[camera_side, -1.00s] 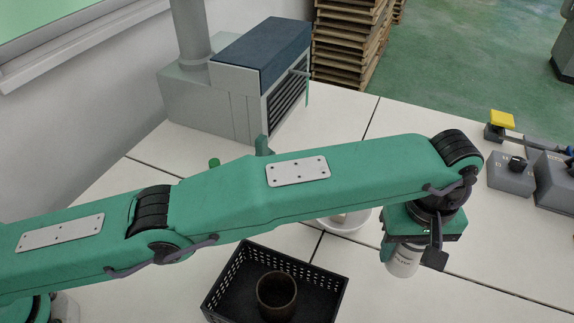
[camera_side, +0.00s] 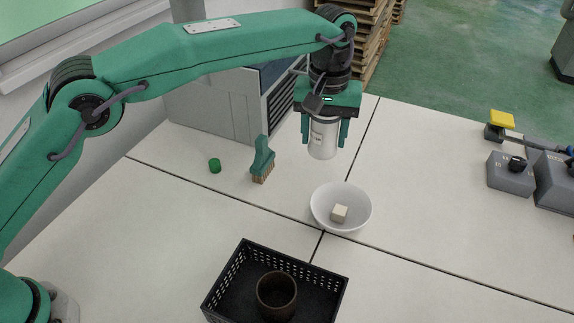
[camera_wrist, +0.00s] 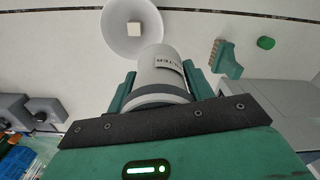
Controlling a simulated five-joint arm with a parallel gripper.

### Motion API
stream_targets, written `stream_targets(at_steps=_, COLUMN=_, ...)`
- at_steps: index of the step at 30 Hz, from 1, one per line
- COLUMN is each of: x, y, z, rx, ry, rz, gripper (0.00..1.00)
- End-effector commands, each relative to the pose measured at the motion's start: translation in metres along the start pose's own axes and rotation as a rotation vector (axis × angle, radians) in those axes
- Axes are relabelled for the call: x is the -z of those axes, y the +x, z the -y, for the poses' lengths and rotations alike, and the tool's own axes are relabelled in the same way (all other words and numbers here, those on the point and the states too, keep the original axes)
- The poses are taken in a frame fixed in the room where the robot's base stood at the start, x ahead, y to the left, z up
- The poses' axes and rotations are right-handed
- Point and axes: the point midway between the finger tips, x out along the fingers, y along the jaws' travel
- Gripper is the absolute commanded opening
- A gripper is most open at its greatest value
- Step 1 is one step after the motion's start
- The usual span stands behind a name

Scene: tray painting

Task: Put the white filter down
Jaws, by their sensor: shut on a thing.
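The white filter (camera_side: 323,139) is a white cylinder with dark lettering. My gripper (camera_side: 324,132) is shut on it, with green fingers on both sides, and holds it upright above the table, behind the white bowl. In the wrist view the filter (camera_wrist: 161,72) sits between the fingers of my gripper (camera_wrist: 158,88), and its label is partly readable. The table under the filter looks clear in the side view.
A white bowl (camera_side: 318,212) holds a pale cube (camera_side: 339,213). A green-handled brush (camera_side: 262,160) and a green cap (camera_side: 214,165) are to the left. A black basket (camera_side: 222,290) with a brown cup (camera_side: 277,296) is in front. Grey control boxes (camera_side: 510,172) stand right.

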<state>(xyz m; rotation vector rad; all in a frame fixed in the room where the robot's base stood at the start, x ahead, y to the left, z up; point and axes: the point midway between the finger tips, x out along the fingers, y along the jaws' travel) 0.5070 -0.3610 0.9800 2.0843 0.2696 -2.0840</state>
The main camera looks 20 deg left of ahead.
Motion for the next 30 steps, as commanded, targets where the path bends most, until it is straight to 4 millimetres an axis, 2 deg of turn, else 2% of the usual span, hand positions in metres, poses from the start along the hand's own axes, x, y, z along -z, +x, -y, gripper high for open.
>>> stream_targets(at_steps=1, x=0.011, y=-0.007, z=0.018, rx=-0.002, ry=0.004, rz=-0.002, gripper=0.26)
stream_targets(at_steps=6, x=0.038, y=-0.022, z=0.074, rx=-0.002, ry=0.045, rz=-0.002, gripper=0.26)
stream_targets(at_steps=15, x=0.063, y=-0.042, z=0.178, rx=-0.001, ry=0.107, rz=-0.002, gripper=0.26)
stream_targets(at_steps=25, x=0.059, y=-0.049, z=0.285, rx=0.000, ry=0.097, rz=-0.001, gripper=0.26)
stream_targets(at_steps=30, x=0.050, y=-0.041, z=0.331, rx=0.000, ry=-0.045, rz=0.000, gripper=0.26)
